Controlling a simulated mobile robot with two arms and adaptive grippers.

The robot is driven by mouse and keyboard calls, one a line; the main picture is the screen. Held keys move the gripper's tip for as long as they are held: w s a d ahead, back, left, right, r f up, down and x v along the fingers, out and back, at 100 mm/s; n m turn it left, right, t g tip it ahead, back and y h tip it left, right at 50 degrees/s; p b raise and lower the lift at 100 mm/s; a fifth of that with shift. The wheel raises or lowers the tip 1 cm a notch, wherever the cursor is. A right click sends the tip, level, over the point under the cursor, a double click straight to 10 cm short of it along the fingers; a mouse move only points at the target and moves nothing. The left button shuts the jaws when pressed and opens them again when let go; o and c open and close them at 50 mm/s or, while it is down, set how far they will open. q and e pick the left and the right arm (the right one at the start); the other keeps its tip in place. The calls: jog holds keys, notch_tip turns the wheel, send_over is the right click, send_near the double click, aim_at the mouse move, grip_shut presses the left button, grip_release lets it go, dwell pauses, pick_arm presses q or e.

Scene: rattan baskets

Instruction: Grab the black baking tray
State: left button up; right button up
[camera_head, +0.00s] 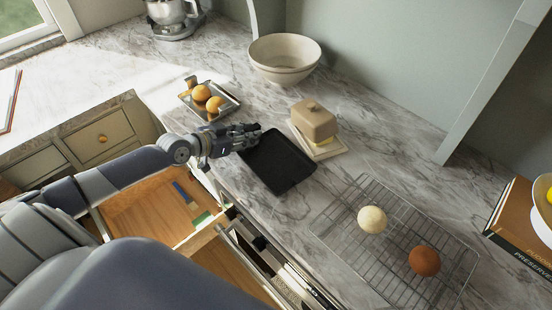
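The black baking tray (280,162) lies flat on the marble counter, in the middle of the view. My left arm comes in from the left, and my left gripper (254,133) is at the tray's upper left corner, with its fingertips over or against the rim. The fingers overlap in this view, so I cannot tell whether they are open or shut, or whether they touch the tray. My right gripper is not in view.
A butter dish (315,121) stands close behind the tray. A wire rack (398,240) with two round loaves lies right. An open drawer (150,212) is below my arm.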

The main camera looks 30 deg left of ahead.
pick_arm(q)
grip_shut()
jog(key=shift+r, duration=0.1)
jog(key=shift+r, duration=0.45)
notch_tip(320, 180, up, 3)
jog(key=shift+f+b, duration=0.2)
jog(key=shift+b, duration=0.15)
jog(key=s, duration=0.2)
jog(key=s+a, duration=0.1)
jog(key=s, duration=0.2)
jog(key=shift+r, duration=0.1)
jog(key=shift+s+a+r+p, duration=0.15)
jog(key=shift+s+a+p, duration=0.05)
jog(key=shift+s, duration=0.6)
jog(key=shift+s+a+r+p, duration=0.1)
jog(key=shift+s+a+p, duration=0.1)
jog(key=shift+s, duration=0.55)
jog(key=s+a+p, duration=0.1)
jog(key=s+p, duration=0.1)
jog(key=s, duration=0.5)
jog(key=shift+s+a+r+p, duration=0.25)
jog(key=shift+r+p, duration=0.1)
jog(key=shift+p, duration=0.05)
